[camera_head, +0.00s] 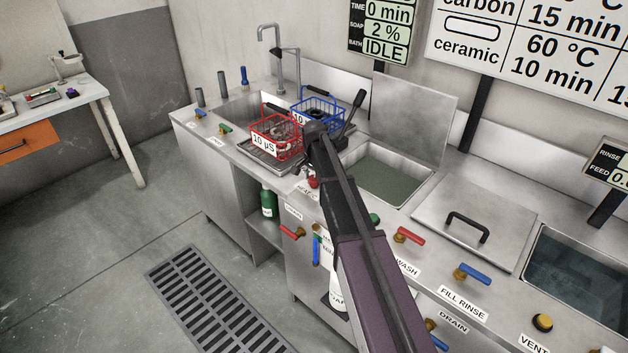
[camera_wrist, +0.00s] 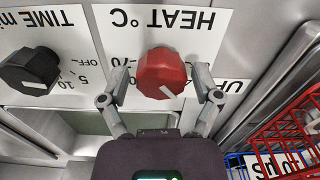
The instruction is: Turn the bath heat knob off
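The red heat knob (camera_wrist: 162,72) shows in the wrist view under an upside-down "HEAT °C" label (camera_wrist: 160,20). A white pointer mark is on its lower right edge as pictured. Part of its dial scale is hidden; a "70" shows at its left. My gripper (camera_wrist: 162,95) is open, with one finger on each side of the knob and a small gap visible on both sides. In the head view the red knob (camera_head: 313,182) shows small on the front panel, below my gripper (camera_head: 306,170), which is partly hidden by my arm.
A black time knob (camera_wrist: 28,70) sits left of the heat knob. Red (camera_head: 276,137) and blue (camera_head: 317,110) wire baskets stand nearby on the counter. The open bath (camera_head: 385,172) is behind my arm. The display (camera_head: 385,28) reads "0 min", "2 %" and "IDLE".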

